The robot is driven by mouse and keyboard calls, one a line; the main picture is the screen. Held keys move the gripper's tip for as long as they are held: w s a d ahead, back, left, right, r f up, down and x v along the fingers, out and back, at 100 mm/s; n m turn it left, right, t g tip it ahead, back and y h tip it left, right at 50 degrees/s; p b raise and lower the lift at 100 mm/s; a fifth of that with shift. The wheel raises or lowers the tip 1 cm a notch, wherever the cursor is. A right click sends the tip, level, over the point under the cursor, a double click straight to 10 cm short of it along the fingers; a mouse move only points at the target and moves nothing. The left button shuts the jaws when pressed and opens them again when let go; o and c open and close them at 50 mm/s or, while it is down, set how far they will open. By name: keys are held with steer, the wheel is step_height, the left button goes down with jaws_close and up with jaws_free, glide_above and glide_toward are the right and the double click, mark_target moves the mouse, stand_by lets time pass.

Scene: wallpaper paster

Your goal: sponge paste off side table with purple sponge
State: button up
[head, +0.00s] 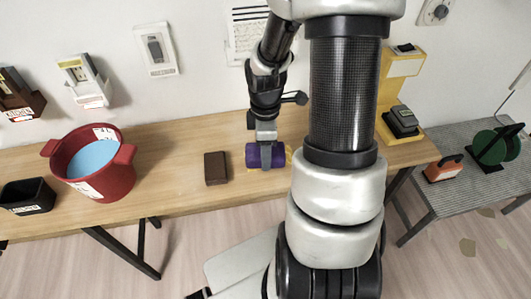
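The purple sponge (252,156) lies on the long wooden table in the middle of the head view. The side table (452,200), grey with a striped top, stands at the right. I cannot make out paste on its top; pale beige patches show on the floor beside it.
On the wooden table (180,132) are a red bucket (122,178) of blue liquid, a black tray (27,196), a brown block (215,168) and a yellow stand (387,95). The side table holds an orange-handled tool (443,169) and a green reel (492,147).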

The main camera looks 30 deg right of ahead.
steer(key=shift+r, duration=0.1)
step_height(320, 180, down, 7)
steer(key=b, duration=0.4)
steer(key=shift+r, duration=0.15)
stand_by(0.4)
